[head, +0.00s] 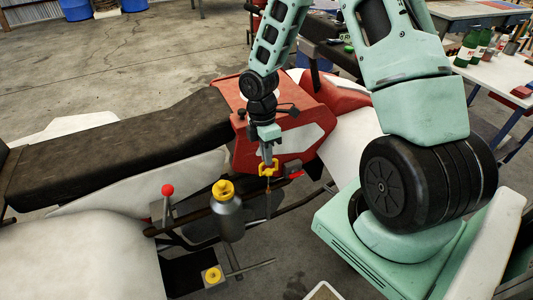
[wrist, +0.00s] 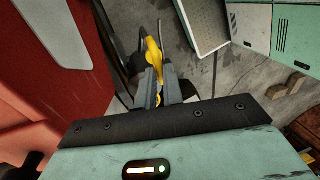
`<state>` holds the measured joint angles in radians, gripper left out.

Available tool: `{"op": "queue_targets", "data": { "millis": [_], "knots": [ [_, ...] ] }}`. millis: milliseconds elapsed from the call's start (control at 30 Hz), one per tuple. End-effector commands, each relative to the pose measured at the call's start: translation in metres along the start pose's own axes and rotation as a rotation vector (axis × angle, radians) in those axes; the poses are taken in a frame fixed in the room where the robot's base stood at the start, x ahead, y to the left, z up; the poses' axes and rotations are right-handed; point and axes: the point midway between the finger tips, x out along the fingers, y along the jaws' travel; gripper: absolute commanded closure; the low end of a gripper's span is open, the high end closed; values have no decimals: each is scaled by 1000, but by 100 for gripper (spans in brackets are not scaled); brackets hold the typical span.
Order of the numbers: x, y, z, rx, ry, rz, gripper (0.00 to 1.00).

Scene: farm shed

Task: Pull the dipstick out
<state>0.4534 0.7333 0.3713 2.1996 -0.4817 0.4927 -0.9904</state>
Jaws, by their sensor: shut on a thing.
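The dipstick (head: 267,170) has a yellow handle and a thin rod that points downward. My gripper (head: 266,158) is shut on the handle, beside the red body panel of the quad bike. Below the handle the rod shows as a thin brownish line; I cannot tell whether its lower end is free or still inside a tube. In the wrist view the yellow handle (wrist: 153,54) sticks up past the grey fingers of my gripper (wrist: 157,82). The rod is hidden there.
A grey bottle with a yellow cap (head: 227,212) and a red-knobbed lever (head: 167,192) stand left of the dipstick. A yellow cap (head: 213,276) sits lower down. The black seat (head: 120,165) extends left. Bottles (head: 468,45) stand on a table at right.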

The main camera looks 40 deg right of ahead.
Motion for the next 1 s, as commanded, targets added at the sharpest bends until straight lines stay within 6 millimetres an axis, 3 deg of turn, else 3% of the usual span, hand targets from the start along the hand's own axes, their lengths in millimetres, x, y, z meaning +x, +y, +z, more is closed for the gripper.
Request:
{"op": "queue_targets", "data": {
  "millis": [33, 133, 433, 567, 1000],
  "knots": [
    [0, 0, -1, -1, 1, 1, 100],
    [0, 0, -1, -1, 1, 1, 69],
    [-1, 0, 0, 0, 1, 1, 69],
    [-11, 1, 0, 1, 0, 2, 69],
    [-108, 1, 0, 2, 0, 7, 69]
  ]
}}
